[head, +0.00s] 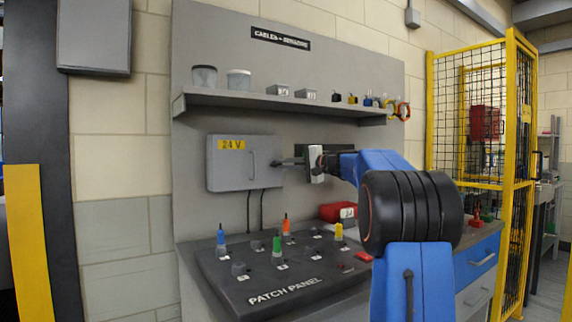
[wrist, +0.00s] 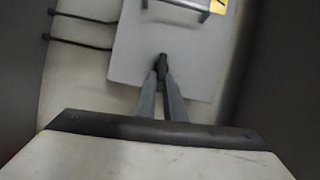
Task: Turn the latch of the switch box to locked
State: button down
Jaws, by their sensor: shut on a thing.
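The switch box is a grey wall box (head: 228,172) with a yellow "24 V" label and a bar handle on its door. In the wrist view its grey door (wrist: 128,60) fills the upper middle. My gripper (head: 279,162) reaches it from the right, at the door's right-hand side. In the wrist view my gripper (wrist: 162,80) has its two fingers closed together on a small dark latch (wrist: 161,61). The fingers cover much of the latch, and I cannot tell which way it is turned.
A shelf (head: 270,103) with cups and small parts runs above the box. Below is a patch panel (head: 265,300) with several coloured plugs. A red box (head: 333,212) sits behind the panel. Two black cables (wrist: 85,43) leave the switch box. A yellow cage (head: 432,115) stands at right.

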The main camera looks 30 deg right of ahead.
jog(key=shift+f+m, duration=0.2)
jog(key=shift+m, duration=0.3)
jog(key=c, duration=1.8)
grip_release()
jog(key=shift+c, duration=0.2)
jog(key=v, duration=1.7)
jog(key=shift+s+d+f, duration=0.15)
jog(key=shift+f, duration=0.25)
